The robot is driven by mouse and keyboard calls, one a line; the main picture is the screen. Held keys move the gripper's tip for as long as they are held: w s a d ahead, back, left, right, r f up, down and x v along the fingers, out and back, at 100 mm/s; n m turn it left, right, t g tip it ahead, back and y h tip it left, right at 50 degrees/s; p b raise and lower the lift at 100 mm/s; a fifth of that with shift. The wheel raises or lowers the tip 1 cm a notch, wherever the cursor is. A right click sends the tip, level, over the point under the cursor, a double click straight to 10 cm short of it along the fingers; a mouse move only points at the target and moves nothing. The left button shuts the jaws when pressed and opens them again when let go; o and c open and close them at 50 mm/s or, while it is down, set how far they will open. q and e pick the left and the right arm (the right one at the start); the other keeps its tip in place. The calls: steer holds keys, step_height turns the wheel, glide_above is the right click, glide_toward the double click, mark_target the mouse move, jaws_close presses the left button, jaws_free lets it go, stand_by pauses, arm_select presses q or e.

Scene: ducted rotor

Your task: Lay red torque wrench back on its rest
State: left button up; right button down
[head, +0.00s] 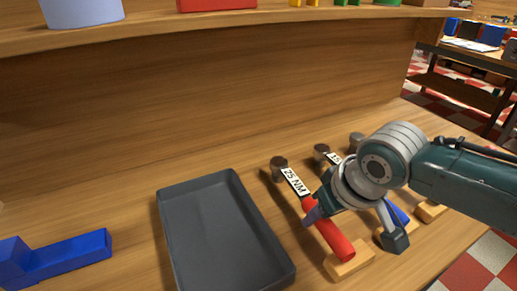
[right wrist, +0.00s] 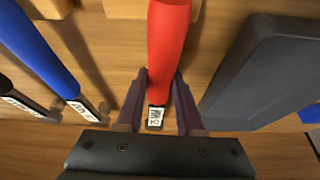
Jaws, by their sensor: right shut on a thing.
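The red torque wrench (head: 333,238) has a red handle, a dark head at the far end and a label that reads 25 NM. My right gripper (head: 322,207) is shut on the red handle near the label. The handle also shows between both fingers in the right wrist view (right wrist: 169,40). The handle's near end is over a wooden rest block (head: 350,262); I cannot tell whether it touches the block or hovers just above it. My left gripper is not in view.
A dark grey tray (head: 172,225) lies left of the wrench, and a blue L-shaped piece (head: 65,258) lies farther left. A blue-handled wrench (right wrist: 40,45) and a black-handled one (right wrist: 12,92) lie alongside. A wooden shelf (head: 250,17) overhangs the back.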

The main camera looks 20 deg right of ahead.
steer(key=shift+r, duration=0.1)
steer(key=shift+c, duration=2.3)
jaws_free()
steer(key=shift+s+r, duration=0.1)
steer(key=shift+r, duration=0.2)
steer(key=p+v, duration=0.3)
steer(key=v, duration=0.5)
steer(key=shift+r, duration=0.1)
steer(key=shift+s+r+p, duration=0.3)
steer(key=shift+r, duration=0.1)
